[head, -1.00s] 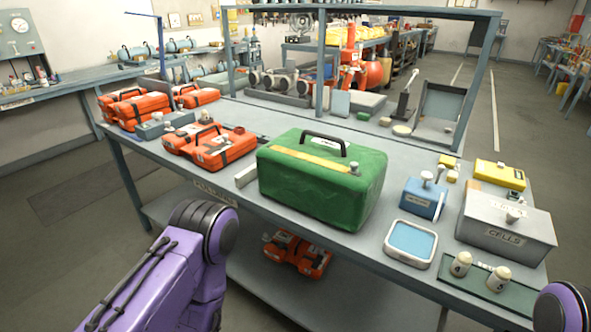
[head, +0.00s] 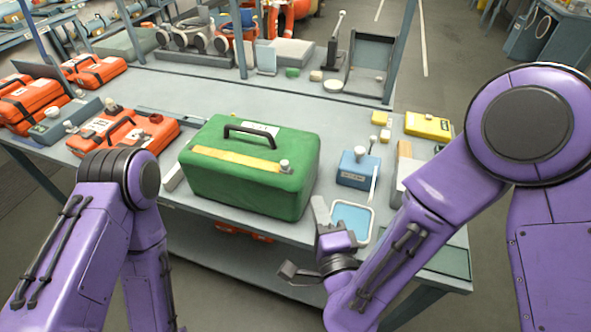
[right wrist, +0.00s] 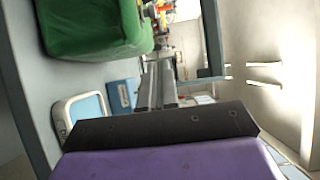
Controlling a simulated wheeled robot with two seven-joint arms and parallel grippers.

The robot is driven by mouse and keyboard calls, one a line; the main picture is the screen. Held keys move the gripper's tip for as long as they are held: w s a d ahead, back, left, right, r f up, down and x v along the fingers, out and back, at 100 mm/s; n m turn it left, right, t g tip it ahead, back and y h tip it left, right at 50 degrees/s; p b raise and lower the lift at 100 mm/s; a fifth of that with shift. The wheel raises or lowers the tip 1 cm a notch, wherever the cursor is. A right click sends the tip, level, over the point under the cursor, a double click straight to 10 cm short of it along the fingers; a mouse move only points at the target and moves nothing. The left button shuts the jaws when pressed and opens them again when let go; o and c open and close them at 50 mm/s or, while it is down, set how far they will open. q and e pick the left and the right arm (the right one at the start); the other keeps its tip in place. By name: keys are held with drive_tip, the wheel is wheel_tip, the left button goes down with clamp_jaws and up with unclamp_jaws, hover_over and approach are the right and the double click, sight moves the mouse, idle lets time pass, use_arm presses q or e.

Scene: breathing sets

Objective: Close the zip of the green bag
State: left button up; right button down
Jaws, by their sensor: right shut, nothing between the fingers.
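The green bag (head: 250,190) stands on the workbench in the middle of the head view, with a dark handle (head: 254,131) on top. A yellow strip (head: 235,166) runs along its top front edge. A small pale knob (head: 284,166) sits at the strip's right end. My right gripper (head: 318,206) is right of the bag's lower front corner, apart from it, near the bench's front edge. In the right wrist view its fingers (right wrist: 156,88) lie close together and empty, and the green bag (right wrist: 95,28) is at the upper left. My left arm shows, but its gripper is out of frame.
A blue-padded tray (head: 352,219) and a blue box (head: 358,169) stand right of the bag. Orange cases (head: 125,135) lie to its left. A yellow case (head: 428,124) is at the back right. Shelf posts rise behind. Bare bench lies behind the bag.

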sight(294, 182)
use_arm(q)
wheel_tip(294, 182, down, 10)
drive_tip(key=b, duration=0.7)
use_arm(e)
drive_tip(key=p+x, duration=0.1)
drive_tip(key=x, duration=0.2)
drive_tip(key=a+p+x, duration=0.1)
drive_tip(key=x, duration=0.2)
drive_tip(key=a+p+x, duration=0.1)
drive_tip(key=x, duration=0.2)
drive_tip(key=shift+f, duration=0.1)
drive_tip(key=shift+w+a+p, duration=0.2)
drive_tip(key=shift+a+p, duration=0.15)
drive_tip(key=shift+a, duration=0.15)
use_arm(q)
wheel_tip(294, 182, up, 4)
drive_tip(key=shift+w+r, duration=0.1)
drive_tip(key=shift+r, duration=0.15)
use_arm(e)
drive_tip(key=shift+f, duration=0.1)
use_arm(q)
drive_tip(key=shift+a, duration=0.1)
use_arm(e)
drive_tip(key=shift+w, duration=0.1)
